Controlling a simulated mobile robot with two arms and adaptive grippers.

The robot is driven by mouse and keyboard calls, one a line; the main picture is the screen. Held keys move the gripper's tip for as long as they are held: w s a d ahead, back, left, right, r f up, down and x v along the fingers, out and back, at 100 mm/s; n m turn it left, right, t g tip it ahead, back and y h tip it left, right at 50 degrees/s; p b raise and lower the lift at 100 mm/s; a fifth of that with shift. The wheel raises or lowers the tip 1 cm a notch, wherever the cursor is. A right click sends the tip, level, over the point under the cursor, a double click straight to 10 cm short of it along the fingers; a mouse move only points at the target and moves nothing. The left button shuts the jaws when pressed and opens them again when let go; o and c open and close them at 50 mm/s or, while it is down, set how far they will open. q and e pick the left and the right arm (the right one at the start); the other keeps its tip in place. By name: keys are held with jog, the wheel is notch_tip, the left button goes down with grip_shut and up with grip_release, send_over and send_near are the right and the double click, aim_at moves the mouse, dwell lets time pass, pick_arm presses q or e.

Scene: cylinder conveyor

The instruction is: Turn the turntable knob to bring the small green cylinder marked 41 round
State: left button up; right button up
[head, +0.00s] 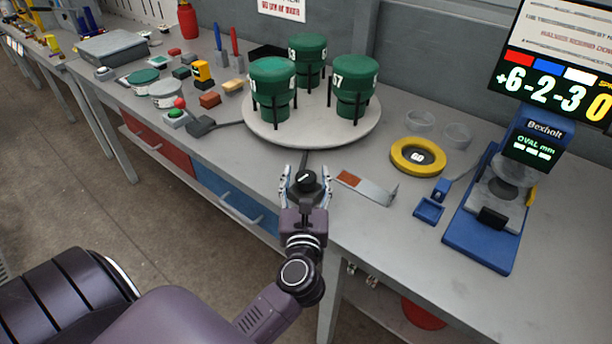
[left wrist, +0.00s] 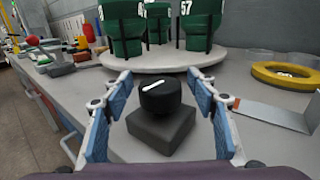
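A round white turntable (head: 300,132) carries three green cylinders in black holders: front left (head: 272,85), back (head: 306,52) and right (head: 353,80). The right one appears marked 57 in the left wrist view (left wrist: 197,22); I cannot read a 41 on any of them. The black turntable knob (left wrist: 163,95), with a white line on top, sits on a dark square base (left wrist: 160,132) in front of the turntable. My left gripper (head: 304,173) is open, its blue-padded fingers on either side of the knob with visible gaps. My right gripper is not in view.
Right of the knob lie a metal bracket (head: 368,188) and a yellow ring (head: 418,157). A blue gauge (head: 490,215) stands further right. A red-topped button box (head: 176,117) and small blocks lie to the left. Bare bench lies around the knob.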

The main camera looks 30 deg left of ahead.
aim_at(307, 185)
pick_arm(q)
jog(key=c, duration=1.1)
jog(key=shift+f+n+g+y+b, duration=0.1)
jog(key=shift+n+g+y+b, duration=0.55)
jog(key=shift+y, duration=0.25)
jog(key=shift+n, duration=0.25)
jog(key=o, duration=1.2)
jog(key=shift+s+d, duration=0.1)
jog(key=shift+s+d, duration=0.25)
jog(key=v, duration=0.6)
jog(key=shift+s+d, duration=0.25)
